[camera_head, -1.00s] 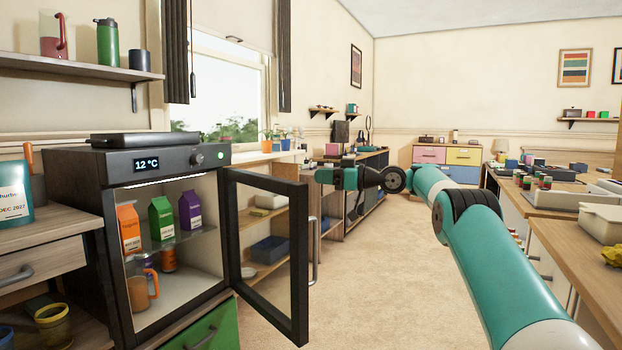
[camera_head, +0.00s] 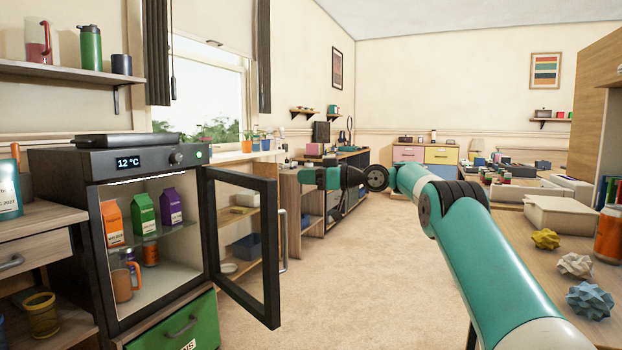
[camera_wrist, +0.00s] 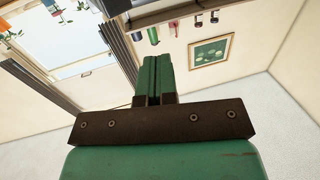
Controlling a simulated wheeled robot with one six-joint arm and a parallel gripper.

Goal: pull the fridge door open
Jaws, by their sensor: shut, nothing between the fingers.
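The small fridge (camera_head: 101,165) stands at the left with its display reading 12 °C. Its glass-paned, dark-framed door (camera_head: 270,252) stands wide open, swung out to the right. A grey vertical handle (camera_head: 283,240) shows at the door's far side. Inside are orange, green and purple cartons (camera_head: 144,215) on a glass shelf, with an orange mug (camera_head: 124,284) below. My gripper (camera_head: 305,178) is above and beyond the door's top right corner in the picture, apart from the handle. In the wrist view its green fingers (camera_wrist: 152,75) are together with nothing between them.
A green drawer (camera_head: 178,328) is below the fridge. A counter (camera_head: 545,222) with boxes and crumpled balls runs along the right. Open carpet (camera_head: 345,260) lies between. Low shelves (camera_head: 318,208) stand beyond the door under the window.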

